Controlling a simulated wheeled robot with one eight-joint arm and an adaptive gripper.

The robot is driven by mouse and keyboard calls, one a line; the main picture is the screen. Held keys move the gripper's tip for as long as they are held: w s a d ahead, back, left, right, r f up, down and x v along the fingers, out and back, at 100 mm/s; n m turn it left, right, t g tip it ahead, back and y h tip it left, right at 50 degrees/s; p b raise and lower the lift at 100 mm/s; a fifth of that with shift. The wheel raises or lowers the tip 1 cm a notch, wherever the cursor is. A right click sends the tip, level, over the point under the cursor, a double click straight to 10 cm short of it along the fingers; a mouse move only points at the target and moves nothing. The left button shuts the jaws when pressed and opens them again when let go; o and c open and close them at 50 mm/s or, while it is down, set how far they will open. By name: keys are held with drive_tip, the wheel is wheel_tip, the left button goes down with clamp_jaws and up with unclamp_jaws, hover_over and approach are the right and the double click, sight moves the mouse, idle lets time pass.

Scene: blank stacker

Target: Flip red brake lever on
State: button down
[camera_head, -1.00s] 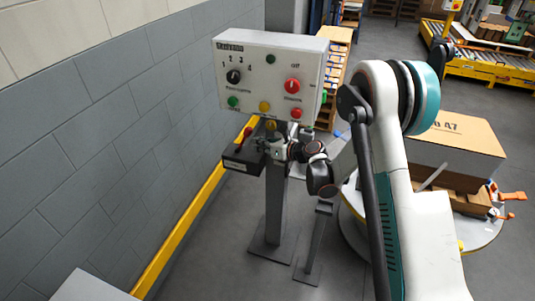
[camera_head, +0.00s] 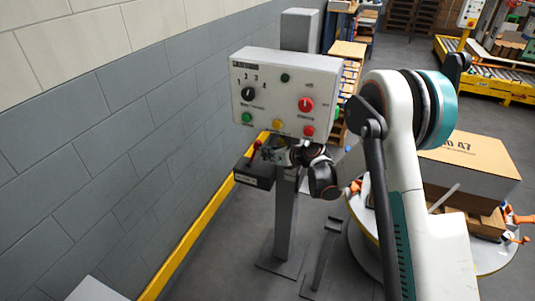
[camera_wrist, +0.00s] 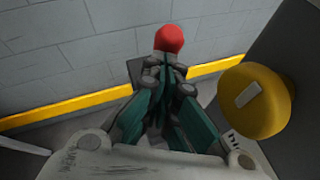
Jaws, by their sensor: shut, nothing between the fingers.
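The red brake lever shows its round red knob (camera_wrist: 169,38) in the wrist view, just beyond my fingertips. In the head view the lever (camera_head: 257,146) is a small red shape above the dark lever box (camera_head: 254,179), which is mounted low on the grey control stand. My gripper (camera_wrist: 170,72) is shut and empty, with its fingertips just short of the knob in the picture. In the head view my gripper (camera_head: 270,153) is over the right part of the box, beside the lever. Whether it touches the lever cannot be told; the lever's lower part is hidden.
The control panel (camera_head: 290,85) with several buttons and knobs is right above my gripper. A yellow button (camera_wrist: 255,100) is close on the right in the wrist view. The brick wall (camera_head: 130,130) and yellow rail (camera_head: 195,230) are on the left. A cardboard box (camera_head: 470,160) stands right.

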drive_tip(key=s+d, duration=0.8)
drive_tip(key=d, duration=0.2)
drive_tip(key=shift+s+r, duration=0.2)
drive_tip(key=shift+s, duration=0.1)
